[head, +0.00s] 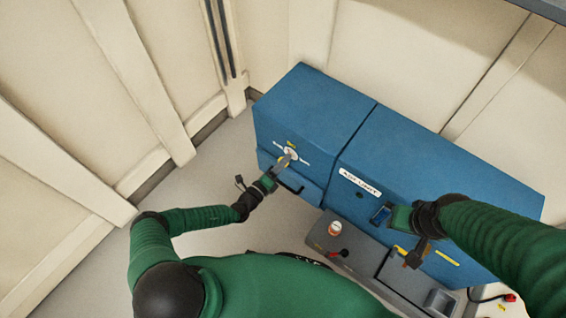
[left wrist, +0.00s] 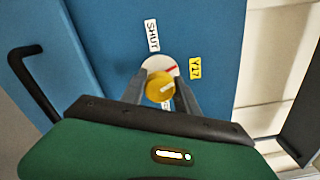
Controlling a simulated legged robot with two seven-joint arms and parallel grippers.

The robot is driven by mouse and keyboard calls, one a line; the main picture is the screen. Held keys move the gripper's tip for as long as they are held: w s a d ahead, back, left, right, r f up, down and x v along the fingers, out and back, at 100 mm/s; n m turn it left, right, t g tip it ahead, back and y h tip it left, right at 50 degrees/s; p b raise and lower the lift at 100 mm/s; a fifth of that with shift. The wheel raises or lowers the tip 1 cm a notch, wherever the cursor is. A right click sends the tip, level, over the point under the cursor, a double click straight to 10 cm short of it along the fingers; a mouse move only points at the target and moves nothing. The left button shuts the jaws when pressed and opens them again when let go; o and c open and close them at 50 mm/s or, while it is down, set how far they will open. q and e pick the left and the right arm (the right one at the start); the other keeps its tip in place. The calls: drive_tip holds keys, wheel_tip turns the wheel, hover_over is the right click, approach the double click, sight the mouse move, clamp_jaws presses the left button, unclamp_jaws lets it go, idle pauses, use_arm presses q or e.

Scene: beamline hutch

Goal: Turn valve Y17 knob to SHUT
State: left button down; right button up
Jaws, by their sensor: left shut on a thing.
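The valve knob (left wrist: 160,88) is yellow, with a pale line on its face, on a white round dial plate (left wrist: 150,64) with a red mark at its right. A SHUT label (left wrist: 152,35) is above the dial, and a yellow Y17 tag (left wrist: 195,68) is to its right. Another label below is mostly hidden by the knob and gripper. My left gripper (left wrist: 161,92) is shut on the knob, one finger on each side. In the head view my left gripper (head: 286,160) reaches the blue cabinet's front. My right gripper (head: 381,214) is over the cabinet's right part; its jaws are unclear.
The blue cabinet (head: 310,107) stands against cream walls. A grey bench with a small white-and-orange jar (head: 335,229) is in front. Floor at left is clear.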

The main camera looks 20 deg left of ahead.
use_arm(q)
drive_tip(key=n, duration=0.2)
drive_tip(key=n+b, duration=0.1)
drive_tip(key=n, duration=0.1)
drive_tip(key=n+b, duration=0.1)
drive_tip(key=n, duration=0.1)
drive_tip(key=shift+a+f, duration=0.15)
drive_tip(key=shift+f, duration=0.2)
drive_tip(key=n+b, duration=0.1)
drive_tip(key=n, duration=0.3)
drive_tip(key=shift+n, duration=0.4)
drive_tip(key=shift+n+b, duration=0.6)
drive_tip(key=shift+n, duration=0.7)
drive_tip(key=shift+s, duration=0.1)
drive_tip(key=c, duration=0.9)
unclamp_jaws()
drive_tip(key=shift+r, duration=0.1)
